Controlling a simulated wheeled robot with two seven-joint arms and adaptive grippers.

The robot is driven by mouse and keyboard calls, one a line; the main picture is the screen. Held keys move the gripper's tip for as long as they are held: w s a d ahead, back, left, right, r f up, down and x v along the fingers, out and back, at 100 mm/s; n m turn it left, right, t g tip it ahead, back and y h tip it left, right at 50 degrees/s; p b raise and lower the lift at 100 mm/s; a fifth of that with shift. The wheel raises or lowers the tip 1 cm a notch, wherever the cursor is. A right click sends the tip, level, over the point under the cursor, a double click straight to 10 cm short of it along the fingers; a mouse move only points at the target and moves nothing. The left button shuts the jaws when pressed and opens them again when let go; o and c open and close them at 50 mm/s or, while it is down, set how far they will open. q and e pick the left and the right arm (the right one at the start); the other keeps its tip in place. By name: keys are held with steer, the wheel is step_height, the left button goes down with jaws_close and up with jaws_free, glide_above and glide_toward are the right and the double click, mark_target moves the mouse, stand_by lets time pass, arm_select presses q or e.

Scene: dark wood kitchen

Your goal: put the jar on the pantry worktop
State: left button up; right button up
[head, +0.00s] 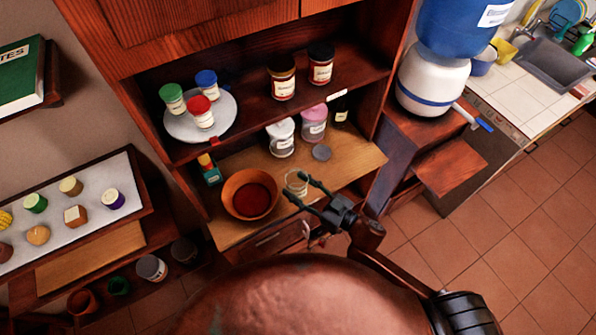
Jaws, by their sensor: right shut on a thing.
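My right gripper (295,187) reaches in from the lower right and is shut on a small clear glass jar (296,178). The jar is over the pale wood pantry worktop (352,165), just right of the orange-brown bowl (235,189). It looks roughly upright. I cannot tell whether its base touches the worktop. The fingers cover part of the jar. My left gripper is not in view.
Behind the jar stand a white-lidded jar (281,139), a pink-lidded jar (314,123), a dark bottle (339,112) and a flat grey lid (321,152). The worktop's right part is bare.

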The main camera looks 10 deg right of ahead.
steer(key=w+d+f, duration=0.2)
steer(key=w, duration=0.1)
steer(key=w+d+f+b, duration=0.1)
steer(key=w+d+f, duration=0.2)
steer(key=w+d+f+b, duration=0.1)
steer(key=w+d+f, duration=0.1)
steer(key=w+f, duration=0.1)
steer(key=shift+w+d+f, duration=0.15)
steer(key=shift+w, duration=0.25)
steer(key=shift+w+d+f, duration=0.15)
steer(key=shift+w+f, duration=0.05)
steer(key=shift+f, duration=0.05)
steer(key=shift+w+d+f, duration=0.1)
steer(key=shift+f, duration=0.1)
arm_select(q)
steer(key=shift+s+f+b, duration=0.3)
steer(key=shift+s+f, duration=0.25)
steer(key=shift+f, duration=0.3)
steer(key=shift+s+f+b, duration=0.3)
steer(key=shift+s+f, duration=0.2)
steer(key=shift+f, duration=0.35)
arm_select(e)
steer(key=shift+w+d+f, duration=0.1)
steer(key=shift+w+f, duration=0.05)
steer(key=shift+f, duration=1.55)
steer(key=shift+f, duration=0.1)
steer(key=o, duration=1.5)
steer(key=shift+f, duration=0.1)
